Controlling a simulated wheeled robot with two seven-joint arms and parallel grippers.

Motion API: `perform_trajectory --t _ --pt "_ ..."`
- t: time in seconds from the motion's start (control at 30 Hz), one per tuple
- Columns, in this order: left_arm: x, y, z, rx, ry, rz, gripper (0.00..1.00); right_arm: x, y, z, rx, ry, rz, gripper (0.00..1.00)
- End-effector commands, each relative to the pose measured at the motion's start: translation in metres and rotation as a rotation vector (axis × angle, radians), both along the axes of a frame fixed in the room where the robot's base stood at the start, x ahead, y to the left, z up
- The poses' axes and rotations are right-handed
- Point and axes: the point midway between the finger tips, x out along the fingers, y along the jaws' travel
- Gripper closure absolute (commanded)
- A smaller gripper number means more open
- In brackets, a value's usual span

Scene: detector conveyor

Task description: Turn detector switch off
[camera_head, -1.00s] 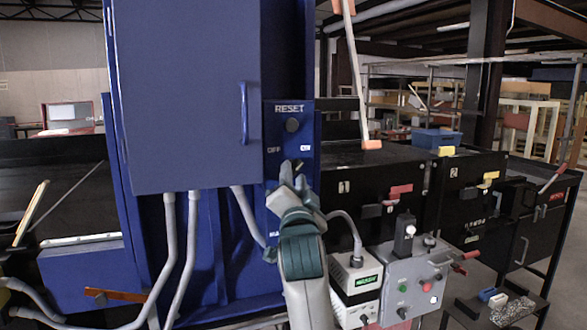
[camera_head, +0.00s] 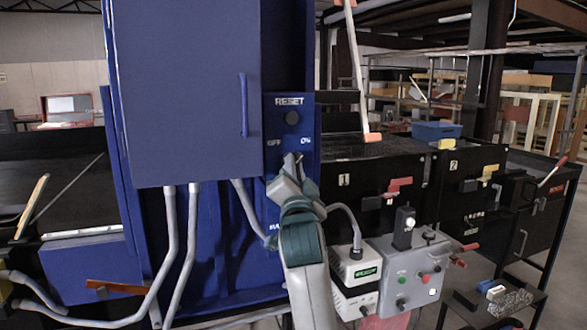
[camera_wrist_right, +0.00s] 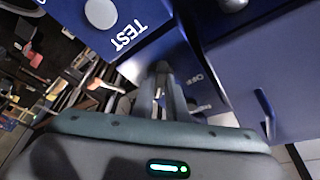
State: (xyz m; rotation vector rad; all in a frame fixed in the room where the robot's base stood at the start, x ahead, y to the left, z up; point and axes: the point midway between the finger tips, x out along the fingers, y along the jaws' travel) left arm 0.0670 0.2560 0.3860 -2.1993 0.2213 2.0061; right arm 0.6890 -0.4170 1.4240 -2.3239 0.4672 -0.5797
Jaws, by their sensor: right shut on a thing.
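The detector switch sits on a narrow blue control panel (camera_head: 308,122), between the OFF label (camera_head: 274,142) and the ON label (camera_head: 305,140). It is largely hidden by my right gripper (camera_head: 292,162). In the head view, that gripper reaches up from below with its tips at the panel, just under the two labels. In the right wrist view its fingers (camera_wrist_right: 162,88) are close together at the panel, shut on the switch. Which way the switch points cannot be made out. My left gripper is not in view.
A round RESET button (camera_head: 291,118) is above the switch. A blue cabinet door with a handle (camera_head: 244,105) stands close on the left. Grey conduits (camera_head: 192,240) run below it. A grey control box (camera_head: 412,272) and black cabinets (camera_head: 360,170) stand to the right.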

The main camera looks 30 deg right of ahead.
Motion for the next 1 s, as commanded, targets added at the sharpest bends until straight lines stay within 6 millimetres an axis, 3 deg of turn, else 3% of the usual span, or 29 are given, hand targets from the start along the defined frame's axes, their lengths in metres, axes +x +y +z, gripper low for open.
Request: perform_trajectory --t 0.37,1.0 --pt "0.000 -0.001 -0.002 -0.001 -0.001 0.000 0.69 0.000 -0.002 -0.002 -0.162 0.041 0.000 1.00" --pt "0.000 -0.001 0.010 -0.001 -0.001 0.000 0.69 -0.001 -0.006 -0.002 -0.732 0.180 -0.001 1.00"
